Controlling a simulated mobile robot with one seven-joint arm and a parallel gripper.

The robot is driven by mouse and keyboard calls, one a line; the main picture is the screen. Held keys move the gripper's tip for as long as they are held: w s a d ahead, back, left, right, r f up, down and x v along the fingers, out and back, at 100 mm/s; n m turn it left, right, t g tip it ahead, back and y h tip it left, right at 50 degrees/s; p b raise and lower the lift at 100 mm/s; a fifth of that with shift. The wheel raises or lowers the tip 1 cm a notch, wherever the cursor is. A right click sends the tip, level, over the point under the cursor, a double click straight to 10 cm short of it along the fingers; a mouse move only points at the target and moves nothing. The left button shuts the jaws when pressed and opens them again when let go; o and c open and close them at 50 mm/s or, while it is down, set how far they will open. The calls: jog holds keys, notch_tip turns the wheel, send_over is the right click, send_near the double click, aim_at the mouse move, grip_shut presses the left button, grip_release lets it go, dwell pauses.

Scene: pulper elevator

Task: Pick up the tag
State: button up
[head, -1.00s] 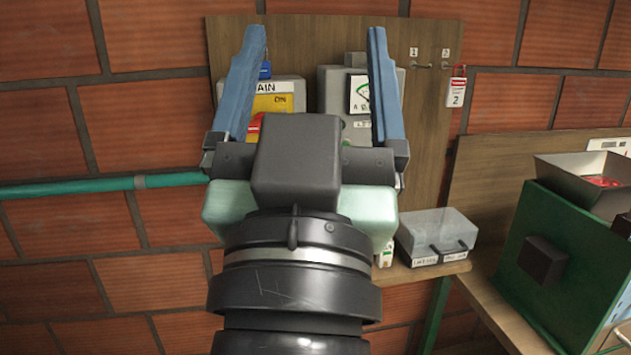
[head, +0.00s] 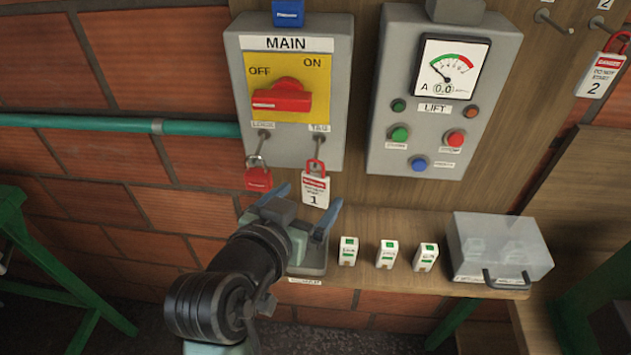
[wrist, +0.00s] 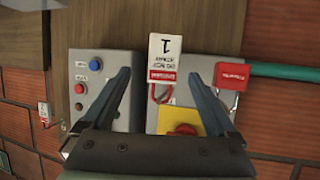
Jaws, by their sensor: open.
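A white tag (head: 315,190) with a red header and the number 1 hangs by a red loop from the hook marked TAG under the MAIN switch box (head: 336,105). In the wrist view the tag (wrist: 162,60) appears upside down, between the fingers in the picture. My gripper (head: 309,197) is open and empty, with its fingers pointing up toward the panel; it also shows in the wrist view (wrist: 158,76). The gap in depth between the fingers and the tag is hard to tell. A second tag (head: 600,75), numbered 2, hangs at the upper right.
A red padlock (head: 258,178) hangs just left of tag 1. The LIFT control box (head: 440,110) is to the right. Below, a shelf (head: 400,285) holds a small tray (head: 310,268), several small white labelled pieces and a clear box (head: 498,250).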

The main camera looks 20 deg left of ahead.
aim_at(314, 184)
jog(key=shift+a+f+p+x, duration=0.15)
jog(key=shift+p+x, duration=0.4)
jog(key=shift+x, duration=0.9)
jog(key=shift+a+f+p+x, duration=0.1)
jog(key=shift+p+x, duration=0.4)
jog(key=shift+x, duration=0.95)
jog(key=shift+s, duration=0.15)
grip_shut()
jog(key=shift+r, duration=0.15)
jog(key=shift+r+b, duration=0.45)
jog(key=shift+r, duration=0.1)
jog(key=shift+s+b, duration=1.1)
jog(key=shift+s, duration=7.9)
jog(key=w+d+f, duration=0.5)
jog(key=d+f, duration=0.1)
jog(key=f, duration=0.4)
jog(key=s+d+f, duration=0.2)
jog(key=d+f, duration=0.8)
jog(key=f, duration=0.3)
